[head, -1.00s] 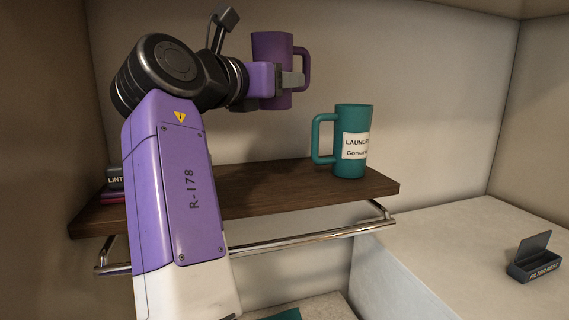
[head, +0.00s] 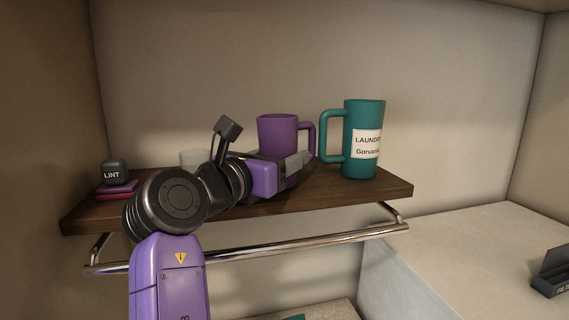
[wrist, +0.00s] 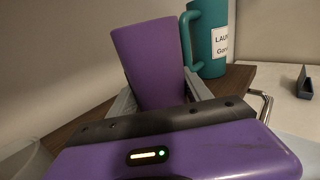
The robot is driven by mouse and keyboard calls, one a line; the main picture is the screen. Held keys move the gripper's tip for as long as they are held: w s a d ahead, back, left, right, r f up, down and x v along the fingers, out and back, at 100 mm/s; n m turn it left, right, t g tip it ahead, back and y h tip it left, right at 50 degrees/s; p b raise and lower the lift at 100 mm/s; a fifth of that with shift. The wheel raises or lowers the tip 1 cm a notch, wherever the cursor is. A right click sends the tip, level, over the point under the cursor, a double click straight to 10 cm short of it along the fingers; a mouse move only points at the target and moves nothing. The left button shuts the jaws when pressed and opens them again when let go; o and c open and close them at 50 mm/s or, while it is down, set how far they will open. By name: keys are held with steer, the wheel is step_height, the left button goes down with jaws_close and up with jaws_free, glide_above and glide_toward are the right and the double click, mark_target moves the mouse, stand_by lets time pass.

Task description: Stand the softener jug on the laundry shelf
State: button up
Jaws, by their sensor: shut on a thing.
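The softener jug appears to be the purple jug (head: 277,130) with a handle on its right; no label shows on it. My gripper (head: 296,165) is shut on its lower body, also seen in the wrist view (wrist: 165,95). The jug (wrist: 150,60) is upright, over the middle of the dark wooden laundry shelf (head: 330,190). My gripper hides its base, so I cannot tell whether it touches the wood. A teal jug (head: 365,112) with a white "LAUNDRY" label stands just right of it, its handle close to the purple jug's handle.
A dark "LINT" container (head: 115,171) sits on flat pink and purple items at the shelf's left end. A pale, translucent vessel (head: 192,158) stands behind my arm. A metal rail (head: 300,239) runs below the shelf. A dark open box (head: 552,272) rests on the lower-right counter.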

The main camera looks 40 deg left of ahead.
steer(key=shift+s+r, duration=0.1)
steer(key=o, duration=1.7)
steer(key=shift+f, duration=0.2)
steer(key=shift+c, duration=0.2)
steer(key=s+d+b, duration=0.1)
steer(key=s+b, duration=0.1)
steer(key=s, duration=1)
steer(key=shift+r+b, duration=0.15)
steer(key=shift+b, duration=0.25)
